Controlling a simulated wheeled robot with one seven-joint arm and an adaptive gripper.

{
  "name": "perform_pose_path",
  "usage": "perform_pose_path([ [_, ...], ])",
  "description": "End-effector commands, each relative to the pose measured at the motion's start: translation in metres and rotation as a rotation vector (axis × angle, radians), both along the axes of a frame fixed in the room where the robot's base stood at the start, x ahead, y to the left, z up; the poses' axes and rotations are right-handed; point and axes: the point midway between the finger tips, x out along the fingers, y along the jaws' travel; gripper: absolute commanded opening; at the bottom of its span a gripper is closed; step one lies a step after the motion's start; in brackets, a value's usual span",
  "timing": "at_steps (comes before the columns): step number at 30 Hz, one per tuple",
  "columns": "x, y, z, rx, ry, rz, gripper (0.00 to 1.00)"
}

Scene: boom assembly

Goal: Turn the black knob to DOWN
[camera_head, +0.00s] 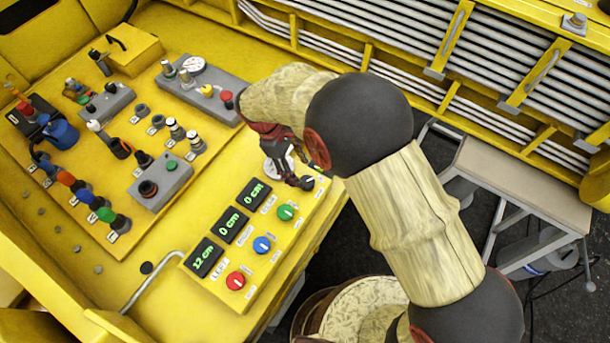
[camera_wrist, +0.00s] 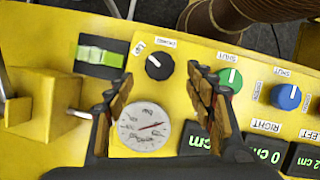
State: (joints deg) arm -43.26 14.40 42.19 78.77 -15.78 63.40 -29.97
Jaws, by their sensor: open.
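The black knob (camera_wrist: 159,66) is round, with a white pointer line that slants to the upper left in the wrist view. Two small white labels stand beyond it, too small to read surely. My gripper (camera_wrist: 160,82) is open and empty. Its two fingers stand on either side of the knob in that picture, apart from it. My gripper and arm hide much of the knob's area there.
A white dial gauge (camera_wrist: 144,128) lies beside the knob. Green (camera_wrist: 230,79) and blue (camera_wrist: 286,97) knobs stand to its right, the red knob (camera_head: 236,280) farther along. A green rocker switch (camera_wrist: 100,55) is on the left. Several displays (camera_head: 230,224) line the panel.

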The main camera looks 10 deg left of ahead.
Motion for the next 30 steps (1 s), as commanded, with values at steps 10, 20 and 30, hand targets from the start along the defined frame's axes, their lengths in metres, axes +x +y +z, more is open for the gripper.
perform_pose_path([
  [10, -0.002, -0.019, -0.044, 0.001, 0.0, -0.002, 0.54],
  [20, -0.003, -0.022, -0.052, 0.002, -0.001, -0.003, 0.54],
  [30, -0.003, -0.022, -0.052, 0.002, -0.001, -0.003, 0.39],
])
